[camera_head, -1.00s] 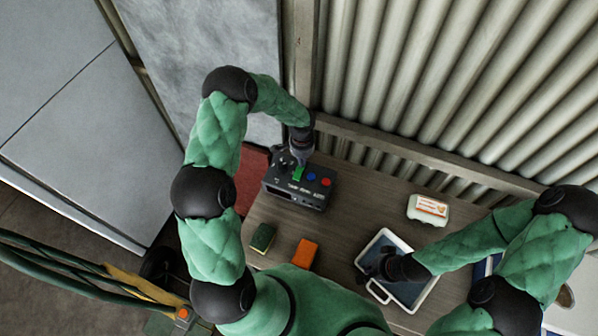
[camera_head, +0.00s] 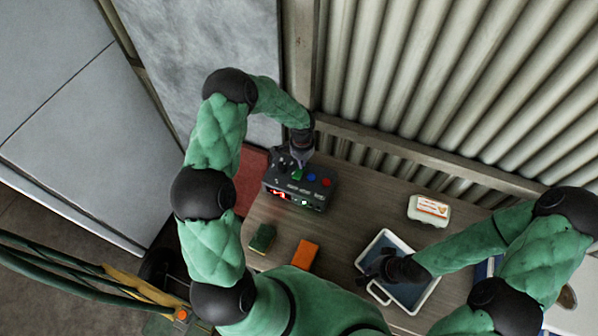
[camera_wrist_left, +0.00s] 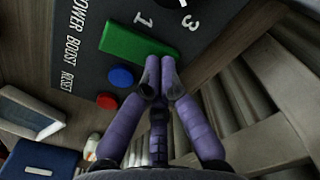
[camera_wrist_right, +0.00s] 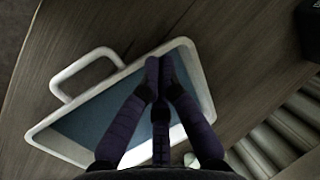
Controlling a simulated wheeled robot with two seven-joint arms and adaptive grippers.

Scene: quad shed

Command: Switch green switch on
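The dark control box (camera_head: 312,190) stands on the table below my left arm, with red and green lights glowing on its front. The green switch (camera_wrist_left: 138,42) is a rectangular rocker on its top face, also visible in the head view (camera_head: 297,174). My left gripper (camera_wrist_left: 158,80) has its fingertips together at the edge of the green switch, seemingly touching it, with nothing between them. My right gripper (camera_wrist_right: 159,72) has its fingertips together and empty above the blue and white tray (camera_wrist_right: 62,138).
Blue (camera_wrist_left: 121,76) and red (camera_wrist_left: 106,101) buttons sit beside the green switch. A white carton (camera_head: 428,210), an orange block (camera_head: 304,254) and a green-yellow sponge (camera_head: 262,238) lie on the table. A corrugated wall rises behind the box.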

